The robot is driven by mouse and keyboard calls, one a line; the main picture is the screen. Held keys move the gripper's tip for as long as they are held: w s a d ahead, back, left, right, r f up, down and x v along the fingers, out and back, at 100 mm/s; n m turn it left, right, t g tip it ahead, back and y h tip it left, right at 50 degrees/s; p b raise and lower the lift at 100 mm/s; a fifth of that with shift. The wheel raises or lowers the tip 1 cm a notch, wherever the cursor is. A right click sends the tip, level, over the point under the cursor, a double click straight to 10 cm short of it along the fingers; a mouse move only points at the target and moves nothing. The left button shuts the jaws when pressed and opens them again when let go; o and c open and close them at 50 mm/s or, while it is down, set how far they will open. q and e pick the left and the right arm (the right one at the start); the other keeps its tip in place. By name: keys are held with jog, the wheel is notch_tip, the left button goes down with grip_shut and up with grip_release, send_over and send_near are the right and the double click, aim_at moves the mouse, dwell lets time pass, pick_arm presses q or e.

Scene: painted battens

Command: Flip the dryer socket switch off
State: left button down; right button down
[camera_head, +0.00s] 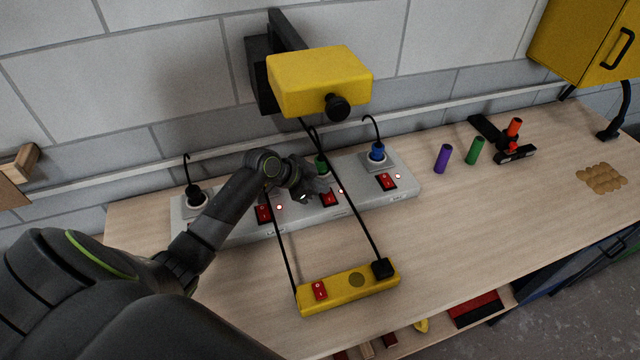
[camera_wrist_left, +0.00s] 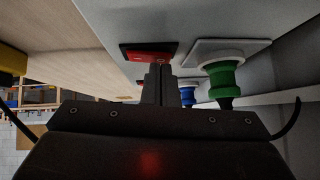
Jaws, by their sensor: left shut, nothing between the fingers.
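A grey socket strip (camera_head: 225,229) lies along the back of the bench. It has a left red switch (camera_head: 264,213), a middle red switch (camera_head: 329,198) and a right red switch (camera_head: 387,181), each beside a small light. A black plug (camera_head: 194,197), green plug (camera_head: 321,164) and blue plug (camera_head: 377,152) sit in it. The labels are too small to read, so I cannot tell which is the dryer's. My left gripper (camera_head: 310,196) is shut and empty, just left of the middle switch. In the left wrist view, its fingers (camera_wrist_left: 160,85) are near a red switch (camera_wrist_left: 150,52) and green plug (camera_wrist_left: 223,80).
A yellow box (camera_head: 318,80) on a wall mount overhangs the strip. Purple (camera_head: 442,158) and green (camera_head: 475,150) cylinders stand at right. The bench's right front is clear.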

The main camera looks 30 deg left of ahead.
pick_arm(q)
jog(key=shift+f, duration=0.15)
jog(key=shift+f+b, duration=0.2)
jog(key=shift+b, duration=0.1)
jog(key=shift+r, duration=0.1)
jog(key=shift+s+d+r+p, duration=0.1)
jog(key=shift+s+d+p, duration=0.25)
jog(key=shift+p, duration=0.25)
jog(key=shift+s+d, duration=0.15)
jog(key=shift+d, duration=0.1)
